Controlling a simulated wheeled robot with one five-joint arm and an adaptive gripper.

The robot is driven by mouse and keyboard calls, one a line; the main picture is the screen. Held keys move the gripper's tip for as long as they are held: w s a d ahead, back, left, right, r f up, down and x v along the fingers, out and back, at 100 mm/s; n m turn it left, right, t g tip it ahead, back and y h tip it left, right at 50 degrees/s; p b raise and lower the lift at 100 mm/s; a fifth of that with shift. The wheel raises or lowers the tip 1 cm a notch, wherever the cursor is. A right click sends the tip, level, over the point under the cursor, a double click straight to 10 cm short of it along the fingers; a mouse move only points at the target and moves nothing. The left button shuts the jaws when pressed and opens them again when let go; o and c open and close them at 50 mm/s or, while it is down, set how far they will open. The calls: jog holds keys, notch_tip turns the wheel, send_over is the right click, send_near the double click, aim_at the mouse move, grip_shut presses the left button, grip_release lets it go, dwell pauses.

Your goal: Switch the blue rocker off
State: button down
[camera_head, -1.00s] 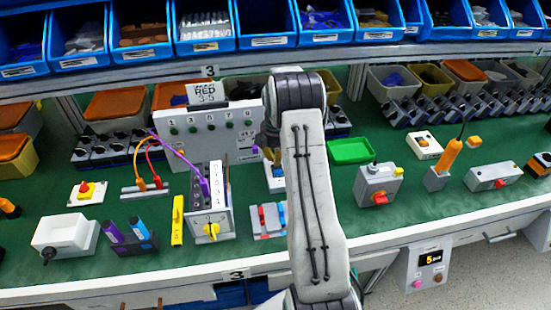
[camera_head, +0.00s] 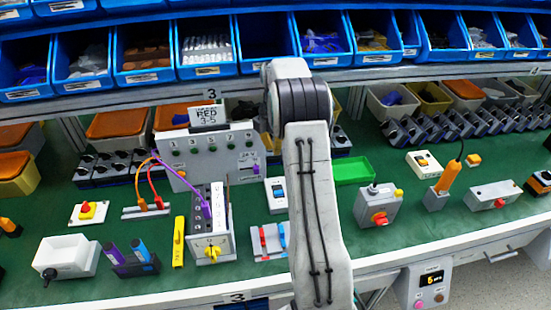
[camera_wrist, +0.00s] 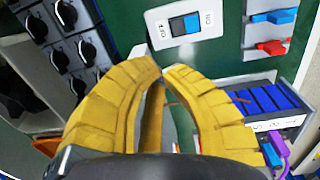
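In the wrist view the tips lie below the rocker plate, apart from the rocker in the picture. In the head view my arm hides the gripper.
A red and blue lever block (camera_head: 268,242) stands in front of the rocker. A grey box with a yellow knob (camera_head: 211,253) is to the left. A green tray (camera_head: 354,170) and a red-knobbed grey box (camera_head: 379,206) are to the right. Black-knobbed switches (camera_wrist: 65,55) lie left in the wrist view.

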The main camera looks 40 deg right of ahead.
jog(key=shift+w+r, duration=0.1)
jog(key=shift+r, duration=0.9)
jog(key=shift+r, duration=0.1)
jog(key=s+a+r+m+t, duration=0.1)
jog(key=s+a+r+m, duration=0.2)
jog(key=s+a+r, duration=0.3)
jog(key=s+a+r+m, duration=0.3)
jog(key=s+a+r, duration=0.1)
jog(key=a, duration=0.5)
jog(key=s+a+f+m+t, duration=0.1)
jog(key=s+a+m, duration=0.2)
jog(key=s, duration=0.6)
jog(key=s+a+f+m+t, duration=0.1)
jog(key=s+a+m, duration=0.2)
jog(key=s+a, duration=0.3)
jog(key=shift+s+a+f+m, duration=0.15)
jog(key=shift+s+a+m, duration=0.25)
jog(key=shift+s, duration=1.3)
